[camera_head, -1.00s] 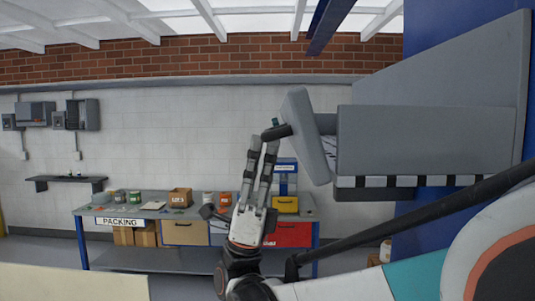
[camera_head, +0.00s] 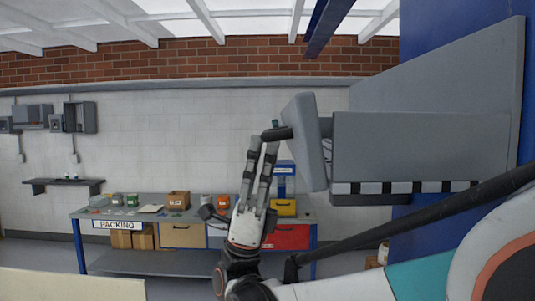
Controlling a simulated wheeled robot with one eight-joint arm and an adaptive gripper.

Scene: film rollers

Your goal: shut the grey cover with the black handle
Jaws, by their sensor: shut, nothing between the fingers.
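The grey cover (camera_head: 305,140) stands ajar at the left end of a grey box (camera_head: 420,150), with a narrow gap between them. The black handle (camera_head: 276,134) sticks out from the cover's left face. My gripper (camera_head: 263,141) points up in front of the workbench. Its fingers are shut with nothing between them. The fingertips are just below and beside the handle, overlapping it closely in the picture. I cannot tell whether they touch it.
A packing workbench (camera_head: 160,215) with boxes, cans and drawers stands in the background. Grey wall boxes (camera_head: 82,117) and a dark shelf (camera_head: 62,182) are on the far wall. A blue panel (camera_head: 440,38) stands behind the grey box. Free space lies left of the cover.

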